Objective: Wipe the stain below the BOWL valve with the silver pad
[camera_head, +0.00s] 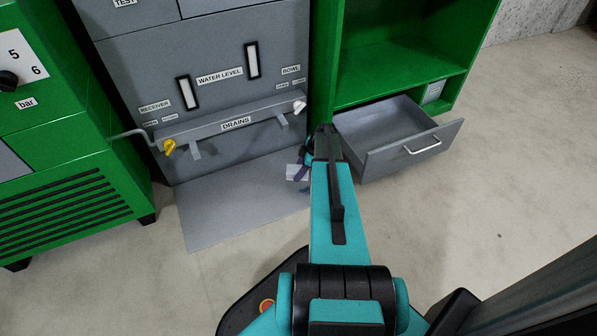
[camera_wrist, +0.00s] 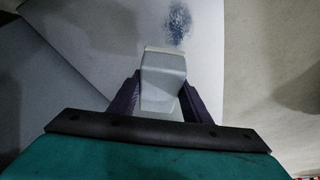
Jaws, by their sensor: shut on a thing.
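The silver pad (camera_wrist: 163,75) is a pale grey block between the two dark fingers of my gripper (camera_wrist: 160,100), in the wrist view. My gripper is shut on it. A dark bluish stain (camera_wrist: 178,22) lies on the light grey surface just beyond the pad, in the wrist view. The pad appears apart from it in the picture; its exact height is hard to tell. In the head view the pad (camera_head: 293,172) shows beside my arm, low over the grey floor plate (camera_head: 225,205). The white BOWL valve (camera_head: 299,107) is above it, at the right end of the drains ledge. My arm hides part of this area.
An open grey drawer (camera_head: 390,140) juts out of the green cabinet (camera_head: 405,50), close to the right of my arm. A yellow valve (camera_head: 169,147) is at the ledge's left end. The plate's left part and the floor in front are clear.

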